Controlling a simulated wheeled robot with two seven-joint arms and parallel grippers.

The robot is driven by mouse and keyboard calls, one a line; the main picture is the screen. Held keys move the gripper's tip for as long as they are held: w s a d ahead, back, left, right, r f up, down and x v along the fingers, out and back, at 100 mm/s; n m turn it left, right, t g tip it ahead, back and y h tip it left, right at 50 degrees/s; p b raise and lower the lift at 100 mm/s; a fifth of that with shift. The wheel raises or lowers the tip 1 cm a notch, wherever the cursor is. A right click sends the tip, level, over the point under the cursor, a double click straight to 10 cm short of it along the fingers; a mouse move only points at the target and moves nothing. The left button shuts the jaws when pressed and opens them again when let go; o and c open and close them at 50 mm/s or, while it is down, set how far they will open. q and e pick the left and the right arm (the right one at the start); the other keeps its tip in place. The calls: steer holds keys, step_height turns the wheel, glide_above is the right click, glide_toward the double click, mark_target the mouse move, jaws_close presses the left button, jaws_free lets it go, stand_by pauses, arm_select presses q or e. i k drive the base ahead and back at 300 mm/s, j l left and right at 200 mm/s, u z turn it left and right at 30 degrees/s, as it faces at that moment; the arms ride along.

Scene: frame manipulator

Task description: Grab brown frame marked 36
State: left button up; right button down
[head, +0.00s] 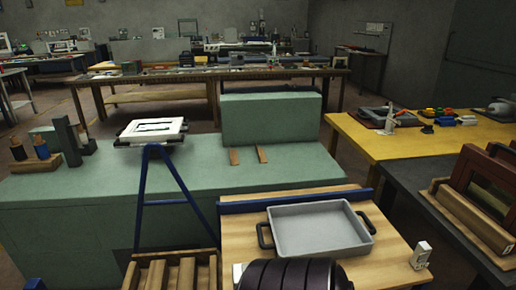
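A reddish-brown frame (471,165) stands tilted at the right edge of the head view, cut off by the picture's edge. It rests in or behind a light wooden holder (468,222) on a dark grey table (412,183). A second brown edge shows behind it at the far right. I cannot read any number 36 on it. Neither of my grippers is in view.
A grey tray (318,230) with black handles sits on a wooden-topped table (392,250), beside a small white block (421,255). A slatted wooden rack (172,258) stands left of it. A green bench (75,190) fills the left; a yellow table (380,143) stands at right.

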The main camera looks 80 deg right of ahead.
mark_target(486, 181)
steer(key=z, duration=4.05)
steer(key=i+l+u, duration=0.2)
steer(key=u, duration=0.25)
steer(key=i+l+u, duration=0.15)
steer(key=l+u, duration=0.35)
